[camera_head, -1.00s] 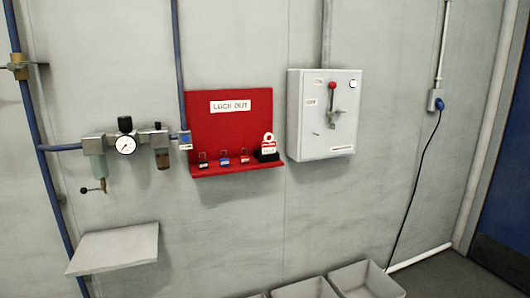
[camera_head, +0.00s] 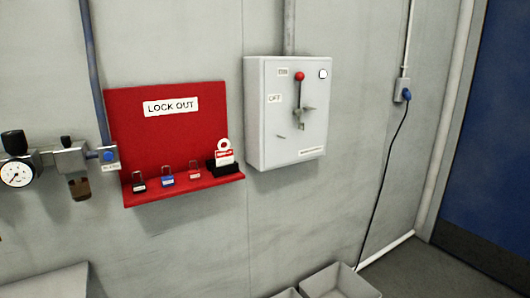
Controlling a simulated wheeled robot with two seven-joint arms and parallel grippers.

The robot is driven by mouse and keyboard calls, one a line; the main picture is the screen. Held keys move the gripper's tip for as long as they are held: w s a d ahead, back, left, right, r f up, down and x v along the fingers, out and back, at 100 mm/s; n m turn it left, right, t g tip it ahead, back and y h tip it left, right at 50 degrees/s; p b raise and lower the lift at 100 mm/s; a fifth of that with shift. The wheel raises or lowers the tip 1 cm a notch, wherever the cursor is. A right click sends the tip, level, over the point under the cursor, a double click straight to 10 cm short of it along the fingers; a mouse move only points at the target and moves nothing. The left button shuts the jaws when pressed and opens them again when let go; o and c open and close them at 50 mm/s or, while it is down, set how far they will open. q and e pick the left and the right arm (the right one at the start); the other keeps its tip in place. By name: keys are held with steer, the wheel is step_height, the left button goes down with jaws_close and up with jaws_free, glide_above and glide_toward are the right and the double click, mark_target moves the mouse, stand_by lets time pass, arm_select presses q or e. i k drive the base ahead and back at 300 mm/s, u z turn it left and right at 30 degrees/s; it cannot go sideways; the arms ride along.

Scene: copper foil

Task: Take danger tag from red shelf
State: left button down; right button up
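The red shelf (camera_head: 180,192) is the ledge of a red "LOCK OUT" board (camera_head: 150,130) on the wall, left of the middle in the head view. The danger tag (camera_head: 225,156), white and red with a round white ring on top, stands upright in a small black holder (camera_head: 225,169) at the shelf's right end. Three padlocks, one black (camera_head: 138,186), one blue (camera_head: 167,181) and one red (camera_head: 194,174), stand in a row left of the tag. Neither of my grippers shows in the view.
A grey switch box (camera_head: 288,125) with a red-knobbed handle is on the wall just right of the shelf. A gauge and air fittings (camera_head: 50,165) are at the left. Grey bins (camera_head: 335,283) and a pale ledge (camera_head: 50,281) are below. Open floor and a blue door (camera_head: 490,150) are at right.

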mark_target(224, 157)
steer(key=u, duration=0.1)
steer(key=i, duration=0.85)
steer(key=u, duration=0.5)
